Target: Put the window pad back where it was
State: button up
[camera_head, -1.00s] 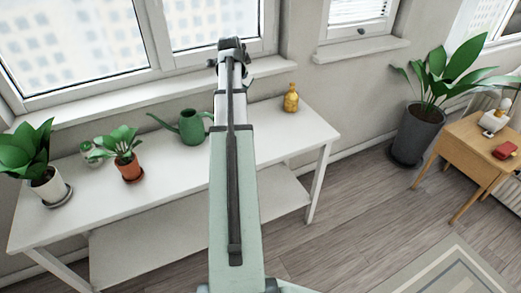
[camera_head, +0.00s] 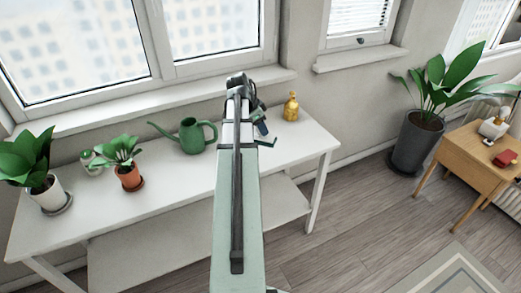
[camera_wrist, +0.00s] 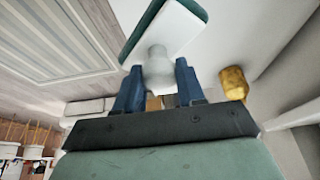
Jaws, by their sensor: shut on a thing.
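The window pad (camera_wrist: 172,29) is a flat pad with a white back, a dark green edge and a white knob-like handle. In the wrist view my gripper (camera_wrist: 158,82) is shut on this handle, its blue fingers on either side. In the head view my gripper (camera_head: 261,128) is above the right part of the white table, left of and below the gold bottle in the picture.
The white table (camera_head: 170,172) holds a green watering can (camera_head: 192,136), a gold bottle (camera_head: 291,107), a terracotta-potted plant (camera_head: 129,176), and a white-potted plant (camera_head: 48,192). The windowsill (camera_head: 150,104) runs behind it. A large plant pot (camera_head: 416,143) stands on the floor at right.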

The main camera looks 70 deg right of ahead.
jog(key=shift+f, duration=4.35)
jog(key=o, duration=0.9)
jog(key=shift+f, duration=0.1)
jog(key=shift+o, duration=0.2)
jog(key=v, duration=1.2)
